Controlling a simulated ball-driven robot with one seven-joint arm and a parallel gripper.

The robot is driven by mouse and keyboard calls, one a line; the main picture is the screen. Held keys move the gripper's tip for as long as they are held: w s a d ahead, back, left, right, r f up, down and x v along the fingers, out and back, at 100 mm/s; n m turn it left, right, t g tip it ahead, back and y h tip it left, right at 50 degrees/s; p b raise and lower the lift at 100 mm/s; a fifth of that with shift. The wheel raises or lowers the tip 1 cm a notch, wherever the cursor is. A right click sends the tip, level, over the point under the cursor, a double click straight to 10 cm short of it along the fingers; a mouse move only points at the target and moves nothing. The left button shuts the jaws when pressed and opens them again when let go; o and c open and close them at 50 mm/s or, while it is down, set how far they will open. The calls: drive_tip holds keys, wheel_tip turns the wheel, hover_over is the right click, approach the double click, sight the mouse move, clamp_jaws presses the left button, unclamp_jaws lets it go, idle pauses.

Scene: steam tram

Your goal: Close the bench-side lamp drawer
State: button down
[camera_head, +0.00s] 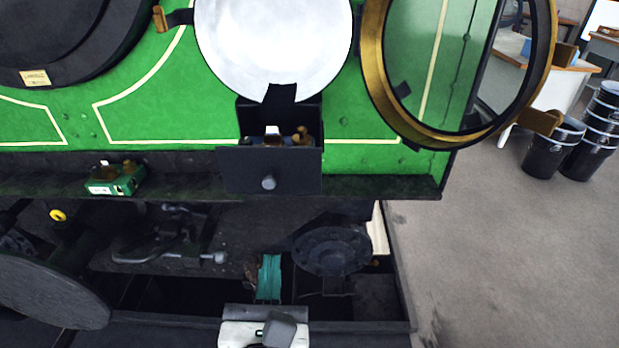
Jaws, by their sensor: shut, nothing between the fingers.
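The lamp drawer (235,172) is a dark box front with a round grey knob (268,182), set below a large white lamp disc on the green tram front. It stands pulled out, and its open top shows small brass and pale items (302,136) inside. My gripper (269,260) is at the bottom centre, below the knob in the picture and apart from it. Its narrow teal fingers are together and empty, in front of the white and grey hand. The drawer's inner depth is mostly hidden.
A green box (115,180) sits on the dark ledge left of the drawer. A brass-rimmed round window (455,132) stands to the upper right. A dark disc (332,250) and buffer parts lie below the ledge. Black buckets (550,150) stand at far right; the floor before them is clear.

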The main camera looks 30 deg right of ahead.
drive_tip(key=a+r+n, duration=0.1)
drive_tip(key=r, duration=0.1)
drive_tip(key=p, duration=0.2)
approach(270, 185)
drive_tip(key=shift+t, duration=0.3)
drive_tip(key=x, duration=0.6)
drive_tip(key=shift+w+d+f, duration=0.2)
drive_tip(key=shift+w+d, duration=0.1)
drive_tip(key=shift+w, duration=0.1)
